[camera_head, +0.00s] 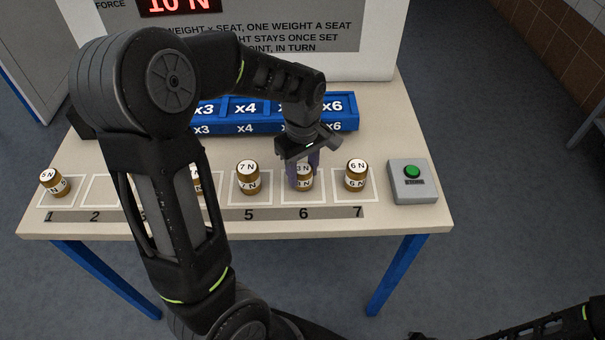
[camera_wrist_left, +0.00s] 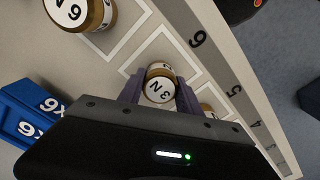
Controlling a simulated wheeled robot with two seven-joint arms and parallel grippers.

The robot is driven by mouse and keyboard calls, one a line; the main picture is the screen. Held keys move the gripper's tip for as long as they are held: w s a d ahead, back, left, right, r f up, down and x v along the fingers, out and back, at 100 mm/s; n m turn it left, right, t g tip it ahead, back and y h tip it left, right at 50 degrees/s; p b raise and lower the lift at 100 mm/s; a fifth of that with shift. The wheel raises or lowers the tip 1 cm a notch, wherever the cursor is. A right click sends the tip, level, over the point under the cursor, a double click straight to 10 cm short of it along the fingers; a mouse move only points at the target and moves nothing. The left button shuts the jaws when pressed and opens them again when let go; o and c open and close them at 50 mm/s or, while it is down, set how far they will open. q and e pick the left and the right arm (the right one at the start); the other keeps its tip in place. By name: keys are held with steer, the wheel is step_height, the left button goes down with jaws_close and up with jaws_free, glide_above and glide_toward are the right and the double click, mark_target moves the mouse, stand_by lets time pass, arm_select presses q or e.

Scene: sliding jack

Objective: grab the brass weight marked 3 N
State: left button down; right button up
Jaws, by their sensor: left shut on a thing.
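The brass weight marked 3 N (camera_head: 304,183) stands upright in the square numbered 6 on the table. My left gripper (camera_head: 303,170) reaches down from above and is shut on it, one finger on each side. In the left wrist view the 3 N weight (camera_wrist_left: 160,90) sits between the two purple fingers, with its white top label facing the camera. The weight seems to rest on the table. My right arm shows only in part at the bottom right of the head view, and its gripper is out of view.
The 7 N weight (camera_head: 248,177) stands left of the 3 N weight, the 6 N weight (camera_head: 356,174) right. A 5 N weight (camera_head: 55,182) stands far left. A blue seat rack (camera_head: 338,125) lies behind. A green-button box (camera_head: 411,182) stands right. My arm hides square 3.

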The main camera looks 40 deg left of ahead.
mark_target(303, 168)
arm_select(q)
step_height(303, 168, up, 9)
steer(key=shift+r+b, duration=0.1)
steer(key=shift+b, duration=0.35)
stand_by(0.4)
